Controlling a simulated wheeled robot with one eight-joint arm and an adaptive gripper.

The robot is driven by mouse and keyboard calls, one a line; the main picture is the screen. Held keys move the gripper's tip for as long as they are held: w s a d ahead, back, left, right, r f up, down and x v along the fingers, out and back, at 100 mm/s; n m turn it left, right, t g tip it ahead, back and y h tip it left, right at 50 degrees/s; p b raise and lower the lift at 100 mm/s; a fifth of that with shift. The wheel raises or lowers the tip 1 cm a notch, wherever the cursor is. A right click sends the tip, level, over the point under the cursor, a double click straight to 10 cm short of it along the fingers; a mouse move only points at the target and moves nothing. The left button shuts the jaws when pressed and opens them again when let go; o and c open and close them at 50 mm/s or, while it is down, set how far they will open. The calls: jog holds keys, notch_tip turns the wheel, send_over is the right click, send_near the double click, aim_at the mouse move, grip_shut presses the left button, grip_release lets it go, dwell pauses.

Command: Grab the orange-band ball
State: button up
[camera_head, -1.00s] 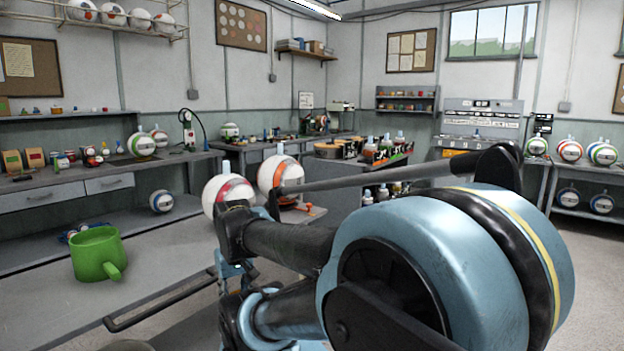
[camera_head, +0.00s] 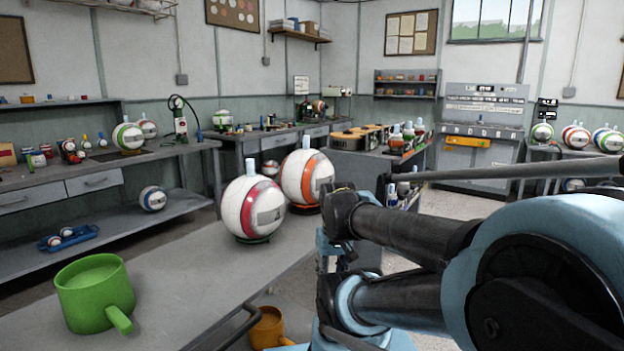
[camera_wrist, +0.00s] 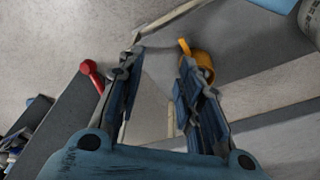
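The orange-band ball (camera_head: 304,178) is white with an orange stripe, a grey patch and a pale peg on top. My gripper (camera_wrist: 160,57) is open and empty in the wrist view, over floor and furniture edges. The orange-band ball is not identifiable there. My arm's black and blue links fill the right of the head view; the fingers cannot be made out there.
A green mug (camera_head: 94,293) stands on the near bench. An orange mug (camera_head: 268,328) sits lower, beside the bench; it also shows near my right finger in the wrist view (camera_wrist: 203,66). A red handle (camera_wrist: 91,74) lies left of the fingers. The bench middle is clear.

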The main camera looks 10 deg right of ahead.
jog(key=shift+o, duration=0.6)
jog(key=shift+a, duration=0.1)
jog(key=shift+o, duration=0.7)
jog(key=shift+s+r, duration=0.25)
jog(key=shift+r, duration=0.05)
notch_tip(320, 180, up, 46)
jog(key=r, duration=0.1)
send_over(307, 149)
jog(key=s, duration=0.2)
jog(key=w+f, duration=0.1)
jog(key=f, duration=0.5)
jog(key=w+f, duration=0.1)
jog(key=f, duration=0.4)
jog(key=w+f, duration=0.1)
jog(key=f, duration=0.5)
jog(key=shift+w+f, duration=0.2)
jog(key=shift+f, duration=0.1)
grip_shut()
